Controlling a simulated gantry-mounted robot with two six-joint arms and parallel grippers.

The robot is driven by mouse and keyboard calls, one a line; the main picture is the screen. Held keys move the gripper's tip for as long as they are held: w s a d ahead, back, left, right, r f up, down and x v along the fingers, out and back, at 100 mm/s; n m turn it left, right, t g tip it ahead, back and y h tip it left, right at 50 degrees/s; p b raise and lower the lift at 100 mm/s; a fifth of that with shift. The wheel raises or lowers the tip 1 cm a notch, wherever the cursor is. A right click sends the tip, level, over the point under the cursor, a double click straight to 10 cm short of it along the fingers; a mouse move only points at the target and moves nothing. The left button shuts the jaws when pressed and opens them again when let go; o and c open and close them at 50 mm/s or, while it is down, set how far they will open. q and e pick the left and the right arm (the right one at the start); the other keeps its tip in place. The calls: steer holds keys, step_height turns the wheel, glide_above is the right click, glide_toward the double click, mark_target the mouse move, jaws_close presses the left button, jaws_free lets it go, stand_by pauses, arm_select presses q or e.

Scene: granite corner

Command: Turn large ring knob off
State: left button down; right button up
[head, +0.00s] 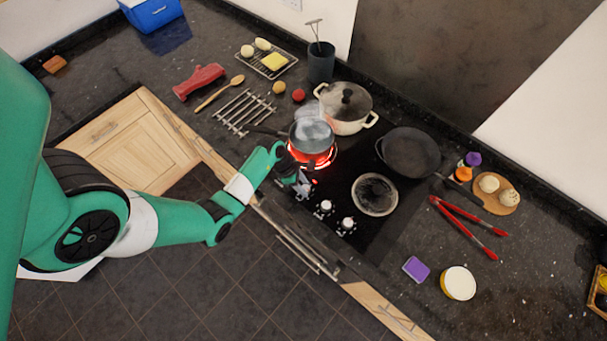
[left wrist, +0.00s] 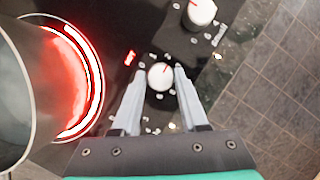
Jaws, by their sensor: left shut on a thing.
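A ring of the cooktop glows red (head: 318,157) under a steel pot (head: 312,136); the glowing ring (left wrist: 90,75) and the pot (left wrist: 25,90) also fill the left of the left wrist view. In the head view the gripper hides this knob. Another white knob (left wrist: 201,11) shows beyond it; two free knobs (head: 325,207) (head: 347,224) stand to the right in the head view.
A white lidded pot (head: 346,104), a dark pan (head: 411,152) and a pale plate-like disc (head: 375,194) are on or near the cooktop. A metal trivet (head: 243,112) lies left, red tongs (head: 466,225) right. Floor tiles are in front.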

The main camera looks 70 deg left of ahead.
arm_select(q)
steer(key=shift+d+n+t+y, duration=0.15)
steer(key=shift+n+y, duration=0.2)
steer(key=shift+n, duration=0.6)
steer(key=shift+n+t+y, duration=0.15)
steer(key=shift+n+y, duration=0.2)
steer(key=shift+n, duration=0.6)
steer(key=shift+c, duration=2.2)
jaws_free()
steer(key=shift+r, duration=0.1)
steer(key=v, duration=1.1)
steer(key=shift+r, duration=0.25)
